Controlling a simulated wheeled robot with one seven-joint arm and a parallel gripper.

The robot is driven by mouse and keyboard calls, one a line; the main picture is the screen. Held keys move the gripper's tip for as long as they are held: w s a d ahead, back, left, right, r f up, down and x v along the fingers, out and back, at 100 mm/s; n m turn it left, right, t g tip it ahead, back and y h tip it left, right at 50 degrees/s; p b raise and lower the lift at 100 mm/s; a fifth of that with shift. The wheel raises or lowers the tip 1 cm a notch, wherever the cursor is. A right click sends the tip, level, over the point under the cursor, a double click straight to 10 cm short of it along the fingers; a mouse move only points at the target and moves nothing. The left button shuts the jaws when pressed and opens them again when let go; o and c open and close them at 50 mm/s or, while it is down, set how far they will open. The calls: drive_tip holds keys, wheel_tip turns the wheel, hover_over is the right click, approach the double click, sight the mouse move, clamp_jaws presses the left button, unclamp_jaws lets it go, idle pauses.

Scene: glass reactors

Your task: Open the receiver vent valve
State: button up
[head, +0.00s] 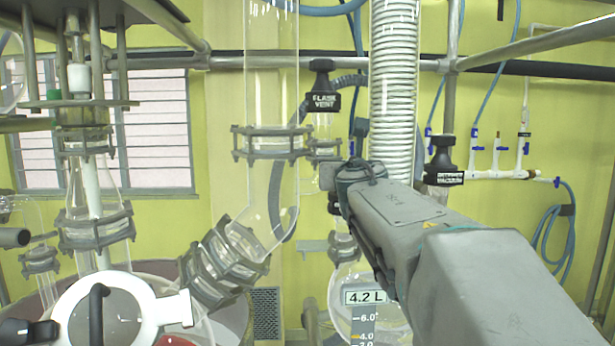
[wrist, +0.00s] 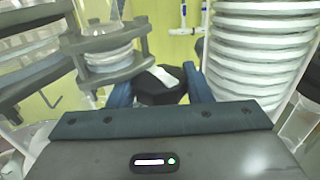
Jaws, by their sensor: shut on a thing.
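In the wrist view my gripper (wrist: 161,80) is shut on a black valve knob (wrist: 155,93), one dark blue finger on each side of it. The knob has a white patch on top, and I cannot read any label on it. In the head view my arm's end stands at the centre, and it hides the held knob and most of the fingers. The glass receiver (head: 340,318) is below the arm, with a display reading 4.2 L (head: 366,297). I cannot tell from the knob's look how far it is turned.
A black FLASK VENT knob (head: 322,88) is up and left of my arm's end. Another labelled black vacuum knob (head: 444,162) is to the right. A white ribbed hose (head: 394,85) stands close behind. Clamped glass pipes (head: 270,143) are on the left, and metal rails cross above.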

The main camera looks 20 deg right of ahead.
drive_tip(key=n+t+y+b, duration=0.1)
drive_tip(key=n+y+b, duration=0.1)
drive_tip(key=y, duration=0.3)
drive_tip(key=shift+f+n, duration=0.1)
drive_tip(key=shift+n, duration=0.5)
drive_tip(key=shift+n+y+b, duration=0.6)
drive_tip(key=shift+n+y, duration=0.5)
drive_tip(key=shift+y, duration=0.6)
drive_tip(key=shift+r, duration=0.2)
drive_tip(key=o, duration=0.8)
drive_tip(key=shift+c, duration=0.2)
